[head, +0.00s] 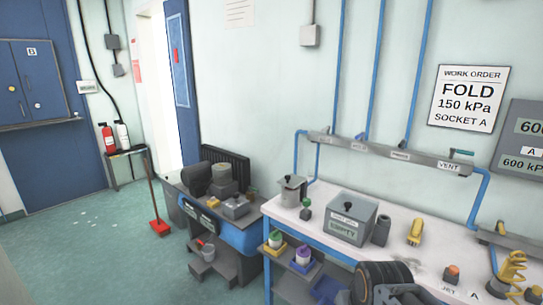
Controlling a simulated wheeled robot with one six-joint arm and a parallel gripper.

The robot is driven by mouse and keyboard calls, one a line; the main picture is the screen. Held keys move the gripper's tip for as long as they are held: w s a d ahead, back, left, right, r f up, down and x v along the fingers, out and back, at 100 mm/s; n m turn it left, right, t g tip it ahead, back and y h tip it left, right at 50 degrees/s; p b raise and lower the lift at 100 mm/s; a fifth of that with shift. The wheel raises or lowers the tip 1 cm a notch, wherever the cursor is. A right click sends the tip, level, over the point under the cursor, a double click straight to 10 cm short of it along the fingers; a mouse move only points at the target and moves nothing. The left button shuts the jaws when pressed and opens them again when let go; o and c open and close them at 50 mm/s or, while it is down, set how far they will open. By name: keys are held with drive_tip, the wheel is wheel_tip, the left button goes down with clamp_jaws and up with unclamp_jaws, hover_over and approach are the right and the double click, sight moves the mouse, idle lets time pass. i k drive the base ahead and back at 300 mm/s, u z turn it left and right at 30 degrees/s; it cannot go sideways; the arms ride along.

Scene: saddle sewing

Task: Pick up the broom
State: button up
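The broom (153,195) stands nearly upright on the green floor at the left of the head view. It has a thin brown handle and a red head, which rests on the floor at the handle's lower end. Its handle top is close to the small stand with the fire extinguishers; I cannot tell if it leans on it. A dark rounded part of my arm shows at the bottom edge, in front of the white workbench, far from the broom. My gripper's fingers are not in view.
A dark bench (172,205) with grey equipment stands right of the broom. A white workbench (395,245) with a grey box (351,225) fills the right. Red and white extinguishers (107,138) stand behind the broom. Floor (90,255) left of it is open, with small white scraps.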

sight(160, 227)
drive_tip(key=u, duration=1.6)
drive_tip(key=i, duration=6.4)
